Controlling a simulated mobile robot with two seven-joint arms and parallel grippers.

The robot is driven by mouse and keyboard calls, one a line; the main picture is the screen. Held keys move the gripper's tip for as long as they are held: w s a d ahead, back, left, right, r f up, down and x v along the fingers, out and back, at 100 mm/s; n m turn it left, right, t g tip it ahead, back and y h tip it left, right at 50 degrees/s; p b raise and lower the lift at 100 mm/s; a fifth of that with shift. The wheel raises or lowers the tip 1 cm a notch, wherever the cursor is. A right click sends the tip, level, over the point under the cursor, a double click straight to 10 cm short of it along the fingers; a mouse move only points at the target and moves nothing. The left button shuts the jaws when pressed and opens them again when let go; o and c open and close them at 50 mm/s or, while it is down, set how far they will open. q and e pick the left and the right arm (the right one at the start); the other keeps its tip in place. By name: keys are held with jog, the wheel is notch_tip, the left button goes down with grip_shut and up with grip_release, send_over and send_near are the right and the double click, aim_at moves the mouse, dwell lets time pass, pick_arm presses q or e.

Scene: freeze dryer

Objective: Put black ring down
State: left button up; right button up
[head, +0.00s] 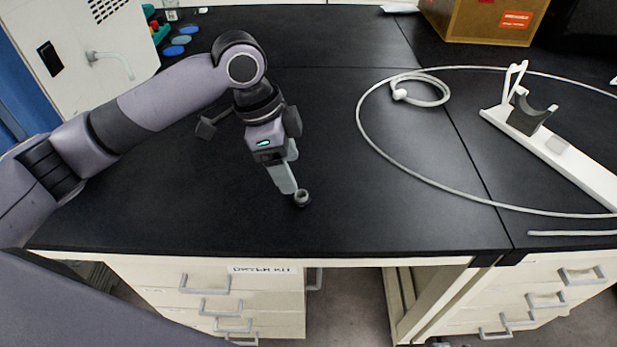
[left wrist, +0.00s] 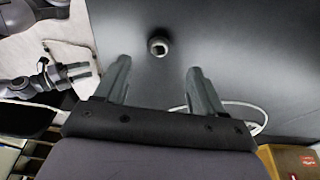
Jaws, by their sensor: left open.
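The black ring (head: 302,197) sits on the black benchtop near its front edge, just below my left gripper's fingertips in the head view. In the left wrist view the ring (left wrist: 158,46) lies beyond the two fingertips, roughly midway between them, with nothing gripping it. My left gripper (left wrist: 158,66) is open and empty. In the head view my left gripper (head: 291,178) points down at the bench beside the ring, one finger partly hiding the other. My right gripper (left wrist: 70,74) shows small at the left of the left wrist view, off the bench; its jaws are unclear.
A white tube (head: 385,150) loops over the right of the bench. A white stand (head: 560,155) with a dark cradle (head: 530,112) is at right. A cardboard box (head: 480,22) stands at the back, a white machine (head: 90,45) at back left. The bench's middle is clear.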

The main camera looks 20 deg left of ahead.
aim_at(300, 194)
pick_arm(q)
jog(key=x, duration=0.7)
jog(key=shift+d+b, duration=0.1)
jog(key=shift+b, duration=0.2)
jog(key=c, duration=1.1)
